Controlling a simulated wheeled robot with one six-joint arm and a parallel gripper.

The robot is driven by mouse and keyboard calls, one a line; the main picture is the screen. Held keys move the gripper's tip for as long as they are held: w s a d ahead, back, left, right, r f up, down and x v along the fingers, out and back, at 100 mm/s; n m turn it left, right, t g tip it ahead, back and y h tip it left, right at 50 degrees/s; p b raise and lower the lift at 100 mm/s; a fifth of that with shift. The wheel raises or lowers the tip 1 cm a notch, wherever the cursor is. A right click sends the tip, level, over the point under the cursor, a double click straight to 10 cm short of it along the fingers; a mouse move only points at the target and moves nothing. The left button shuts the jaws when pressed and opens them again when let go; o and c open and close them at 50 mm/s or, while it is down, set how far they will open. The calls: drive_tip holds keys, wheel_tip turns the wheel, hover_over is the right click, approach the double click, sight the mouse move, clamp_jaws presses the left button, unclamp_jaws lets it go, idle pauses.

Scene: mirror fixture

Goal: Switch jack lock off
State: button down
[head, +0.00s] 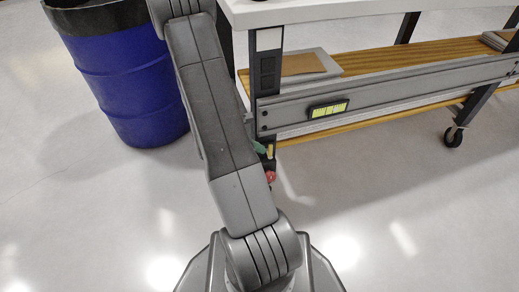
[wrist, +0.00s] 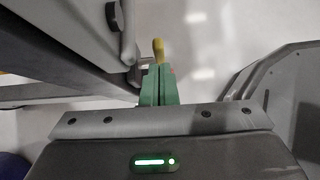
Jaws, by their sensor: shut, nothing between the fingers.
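In the wrist view my gripper (wrist: 158,85) has its green fingers shut together with nothing between them. A small yellow-tipped lever (wrist: 158,49), which looks like the jack lock, stands just beyond the fingertips. I cannot tell whether they touch it. In the head view my arm covers most of this spot. The green gripper tip (head: 260,148) shows beside the lower end of the near table leg, with a bit of yellow (head: 270,151) next to it. A red part (head: 270,176) shows just below. The lever's base is hidden.
A white-topped workbench (head: 350,8) on casters (head: 453,136) stands at the right, with a wooden lower shelf (head: 400,60) and a grey rail (head: 400,97). A blue barrel (head: 125,80) stands at the left. The floor at the right front is clear.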

drive_tip(key=shift+w+d, duration=0.1)
drive_tip(key=shift+d, duration=0.1)
drive_tip(key=shift+w+d+r, duration=0.1)
drive_tip(key=shift+d+r, duration=0.15)
drive_tip(key=shift+d, duration=0.15)
drive_tip(key=shift+r, duration=0.1)
drive_tip(key=shift+r+p, duration=0.35)
drive_tip(key=shift+r, duration=0.35)
drive_tip(key=shift+a, duration=0.15)
